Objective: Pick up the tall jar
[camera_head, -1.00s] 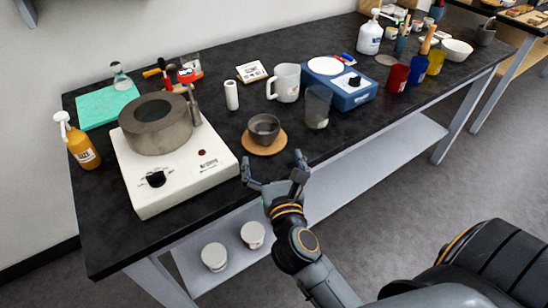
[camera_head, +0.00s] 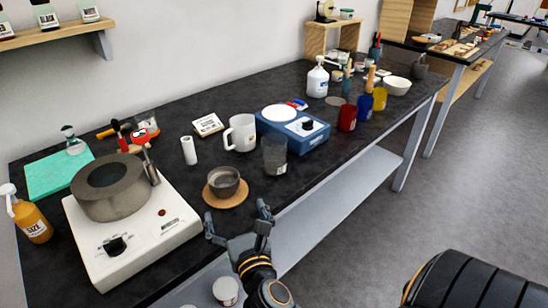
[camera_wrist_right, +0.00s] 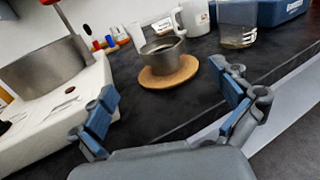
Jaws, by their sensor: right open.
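A tall smoky clear jar (camera_head: 275,157) stands upright on the black bench, right of a dark bowl (camera_head: 223,182) on a round cork mat (camera_head: 226,199). It also shows at the top of the right wrist view (camera_wrist_right: 237,25), its top cut off. My right gripper (camera_head: 237,218) is open and empty at the bench's front edge, in front of the cork mat and left of the jar. In the right wrist view its two fingers (camera_wrist_right: 168,95) are spread, with the bowl and mat beyond them. My left gripper is not in view.
A blue-based device (camera_head: 293,133) stands behind the jar and a white mug (camera_head: 241,133) behind left. A white hotplate (camera_head: 132,235) with a grey round vessel (camera_head: 112,190) is at left. Coloured cups, including a red one (camera_head: 347,117), stand farther right. Bare bench lies right of the jar.

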